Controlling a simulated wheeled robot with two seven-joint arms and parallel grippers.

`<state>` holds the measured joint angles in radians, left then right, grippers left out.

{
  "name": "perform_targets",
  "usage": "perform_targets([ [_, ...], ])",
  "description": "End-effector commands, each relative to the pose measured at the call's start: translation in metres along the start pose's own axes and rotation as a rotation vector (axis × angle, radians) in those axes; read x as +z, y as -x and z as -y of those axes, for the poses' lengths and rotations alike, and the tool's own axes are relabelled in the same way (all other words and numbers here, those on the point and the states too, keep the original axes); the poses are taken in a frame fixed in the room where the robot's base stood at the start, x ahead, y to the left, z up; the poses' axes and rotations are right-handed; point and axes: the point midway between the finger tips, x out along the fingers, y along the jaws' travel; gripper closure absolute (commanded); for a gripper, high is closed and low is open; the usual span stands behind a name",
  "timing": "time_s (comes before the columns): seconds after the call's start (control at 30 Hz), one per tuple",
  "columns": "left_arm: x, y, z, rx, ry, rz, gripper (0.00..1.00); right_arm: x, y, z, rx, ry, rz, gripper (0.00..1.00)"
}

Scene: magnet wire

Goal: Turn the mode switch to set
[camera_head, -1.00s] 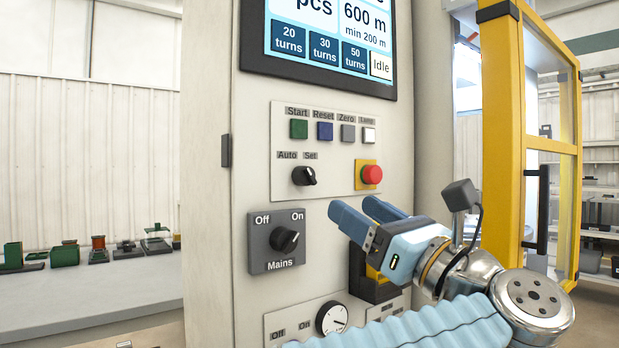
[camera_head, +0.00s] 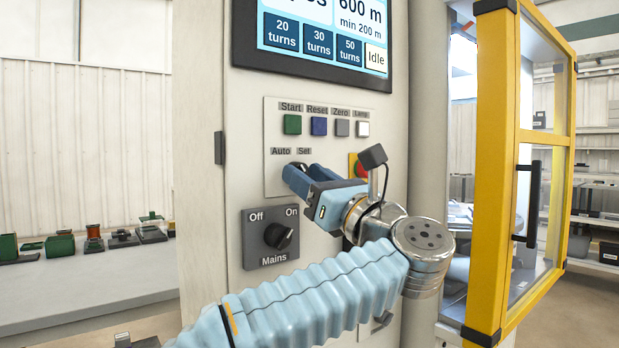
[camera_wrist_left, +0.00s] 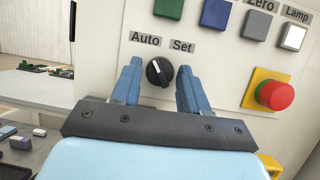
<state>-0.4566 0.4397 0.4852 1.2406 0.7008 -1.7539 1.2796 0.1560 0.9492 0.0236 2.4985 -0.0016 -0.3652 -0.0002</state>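The mode switch (camera_wrist_left: 159,71) is a small black knob with a white line, under the labels Auto and Set in the left wrist view. Its line leans up and to the left, toward Auto. In the head view it is mostly hidden behind my left gripper (camera_head: 300,174). The left gripper is open, and in the left wrist view its blue fingertips (camera_wrist_left: 157,75) stand on either side of the knob with a gap on both sides. I cannot tell how deep the fingers reach over it. My right gripper is not in view.
The green, blue, grey and white buttons (camera_head: 318,126) sit just above. The red stop button (camera_wrist_left: 275,95) is close on the right. The Mains switch (camera_head: 278,236) is below. A yellow-framed door (camera_head: 495,180) stands at the right.

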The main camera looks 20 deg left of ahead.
Motion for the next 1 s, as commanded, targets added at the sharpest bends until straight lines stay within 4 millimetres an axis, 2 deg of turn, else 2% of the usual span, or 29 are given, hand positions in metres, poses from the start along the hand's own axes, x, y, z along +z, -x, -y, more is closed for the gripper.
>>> perform_targets([
  [0.03,0.000,0.000,0.000,0.000,0.000,0.000,0.64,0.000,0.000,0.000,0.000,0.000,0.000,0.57],
  [0.2,0.000,0.000,0.000,0.000,0.000,0.000,0.90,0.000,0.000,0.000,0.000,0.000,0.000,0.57],
  [0.27,0.000,0.000,0.000,0.000,0.000,0.000,0.96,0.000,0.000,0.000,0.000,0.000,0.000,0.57],
  [0.67,-0.002,0.001,-0.002,-0.033,-0.080,0.004,0.96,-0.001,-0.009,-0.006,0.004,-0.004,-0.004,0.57],
  [1.0,-0.002,0.001,-0.004,-0.139,-0.333,0.019,0.96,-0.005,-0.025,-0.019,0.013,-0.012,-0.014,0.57],
])
